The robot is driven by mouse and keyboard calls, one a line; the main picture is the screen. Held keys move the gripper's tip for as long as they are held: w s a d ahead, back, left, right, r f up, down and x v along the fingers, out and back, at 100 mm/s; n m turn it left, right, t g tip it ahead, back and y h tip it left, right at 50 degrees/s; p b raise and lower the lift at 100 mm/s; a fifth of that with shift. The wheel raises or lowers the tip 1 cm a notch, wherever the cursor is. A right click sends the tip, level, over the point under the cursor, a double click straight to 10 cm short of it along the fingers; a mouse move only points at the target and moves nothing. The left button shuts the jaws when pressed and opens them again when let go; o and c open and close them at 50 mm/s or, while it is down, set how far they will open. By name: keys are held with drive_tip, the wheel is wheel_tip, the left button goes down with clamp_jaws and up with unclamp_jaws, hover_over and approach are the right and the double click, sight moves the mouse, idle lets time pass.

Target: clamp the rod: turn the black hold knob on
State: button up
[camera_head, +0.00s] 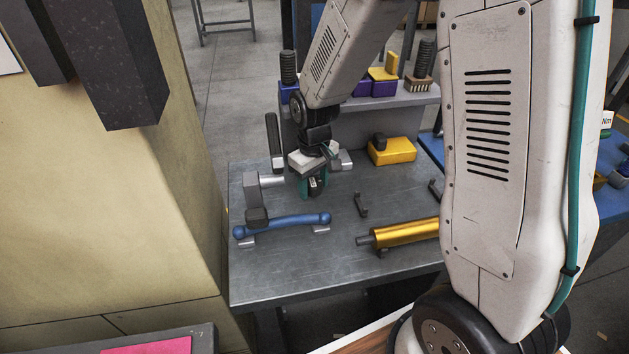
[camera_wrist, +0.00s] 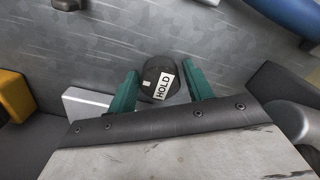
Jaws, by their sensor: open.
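The black hold knob (camera_wrist: 158,74) carries a white HOLD label and sits between the two green fingers of my gripper (camera_wrist: 162,90) in the wrist view. The jaws are open around it; whether either finger touches it I cannot tell. In the head view my gripper (camera_head: 314,186) points down over the bench, with the knob partly hidden by a finger. The blue rod (camera_head: 288,220) lies on grey supports just in front, and also shows at the top right of the wrist view (camera_wrist: 287,14). The grey clamp arm (camera_head: 253,190) has its dark pad (camera_head: 257,215) over the rod's left part.
A black upright handle (camera_head: 273,138) stands behind the clamp, close to my gripper. A gold roll (camera_head: 405,232) lies at the bench's front right. A yellow block (camera_head: 392,151) sits at the back right, before a raised grey shelf (camera_head: 407,99). The metal bench's (camera_head: 290,276) front strip is clear.

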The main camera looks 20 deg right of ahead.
drive_tip(key=c, duration=0.9)
drive_tip(key=m, duration=0.5)
drive_tip(key=shift+c, duration=0.2)
drive_tip(key=m, duration=0.4)
